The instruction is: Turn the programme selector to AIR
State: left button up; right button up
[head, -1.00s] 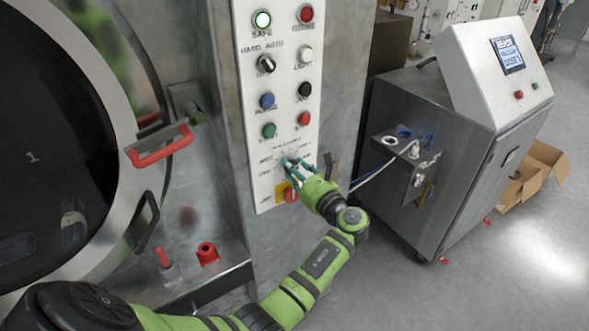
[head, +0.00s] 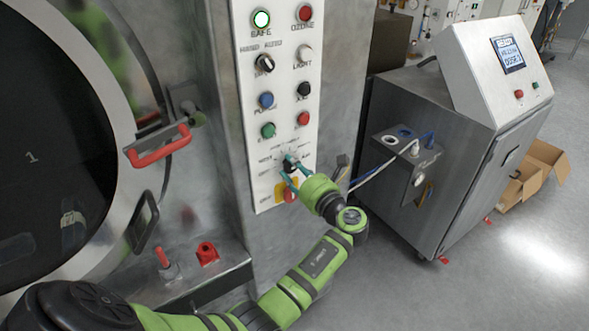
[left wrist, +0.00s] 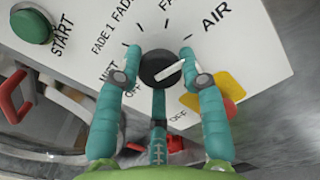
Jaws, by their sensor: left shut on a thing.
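The programme selector (left wrist: 160,68) is a round black knob with a white pointer line. In the left wrist view the line slants up to the right, its right end between the AIR label (left wrist: 216,15) and the yellow plate (left wrist: 215,92). I cannot tell whether it lines up exactly with the AIR mark. My left gripper (left wrist: 161,72) has its teal fingers on either side of the knob, shut on it. In the head view my left gripper (head: 291,168) reaches the low part of the white panel (head: 247,125) and partly hides the selector. My right gripper is not in view.
A red switch (head: 289,195) on the yellow plate sits just below the selector. Green START (head: 268,131) and other buttons are above. A red door handle (head: 160,150) is to the left. A steel cabinet (head: 440,150) with hoses stands to the right.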

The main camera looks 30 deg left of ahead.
pick_arm(q)
jog(key=shift+s+f, duration=0.2)
jog(key=shift+f, duration=0.35)
jog(key=o, duration=1.1)
jog(key=shift+o, duration=0.2)
jog(key=shift+r, duration=0.15)
jog(key=v, duration=0.7)
jog(key=shift+d, duration=0.25)
